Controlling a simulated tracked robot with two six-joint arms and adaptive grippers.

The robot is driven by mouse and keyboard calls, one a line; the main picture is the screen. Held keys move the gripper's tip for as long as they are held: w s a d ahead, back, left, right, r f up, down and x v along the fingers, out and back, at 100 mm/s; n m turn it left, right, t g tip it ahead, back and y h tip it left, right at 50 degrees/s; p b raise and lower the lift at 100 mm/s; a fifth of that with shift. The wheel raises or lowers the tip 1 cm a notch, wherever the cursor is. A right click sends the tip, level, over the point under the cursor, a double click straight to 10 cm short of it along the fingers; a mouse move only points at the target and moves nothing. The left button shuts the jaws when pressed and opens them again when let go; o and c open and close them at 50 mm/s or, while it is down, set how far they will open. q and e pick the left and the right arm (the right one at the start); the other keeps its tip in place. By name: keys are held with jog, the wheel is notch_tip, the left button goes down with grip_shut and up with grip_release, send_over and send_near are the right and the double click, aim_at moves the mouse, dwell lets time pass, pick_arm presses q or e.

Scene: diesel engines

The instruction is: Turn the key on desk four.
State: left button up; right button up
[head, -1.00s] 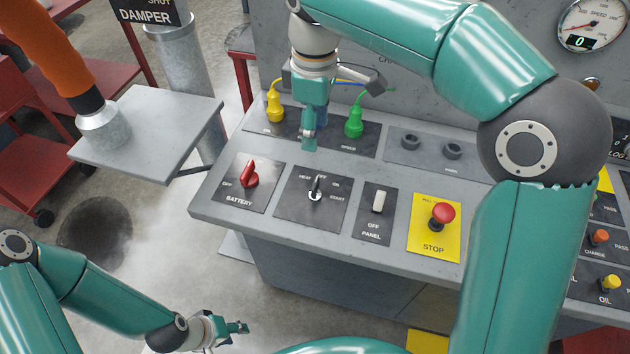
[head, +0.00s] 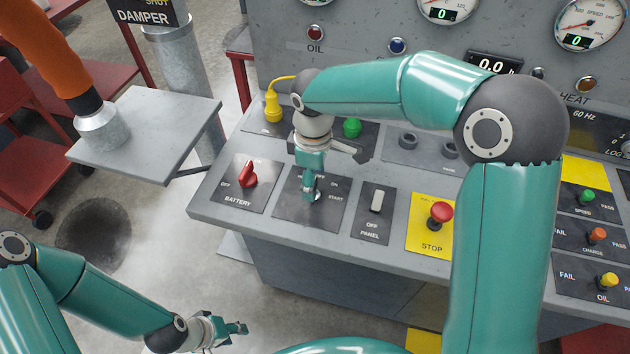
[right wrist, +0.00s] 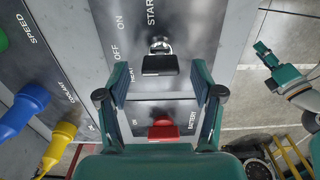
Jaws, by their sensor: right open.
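The key (right wrist: 160,64), with a dark flat head, sits in a switch marked HEAT, OFF, ON and START. In the right wrist view it lies between and just beyond the two fingers, with no contact visible. My right gripper (head: 312,192) is open above the switch plate (head: 290,212) on the grey desk (head: 225,218) and mostly hides the key in the head view. My left gripper (head: 238,328) is open, empty and low in front of the desk; it also shows in the right wrist view (right wrist: 266,64). No desk number is readable.
A red battery knob (head: 248,175) is left of the key switch. A white panel switch (head: 376,201) and red stop button (head: 440,212) are to its right. Yellow (head: 273,107) and green (head: 352,127) plugs stand behind. A grey plate (head: 145,135) stands left of the desk.

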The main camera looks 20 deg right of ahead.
jog(key=shift+f, duration=1)
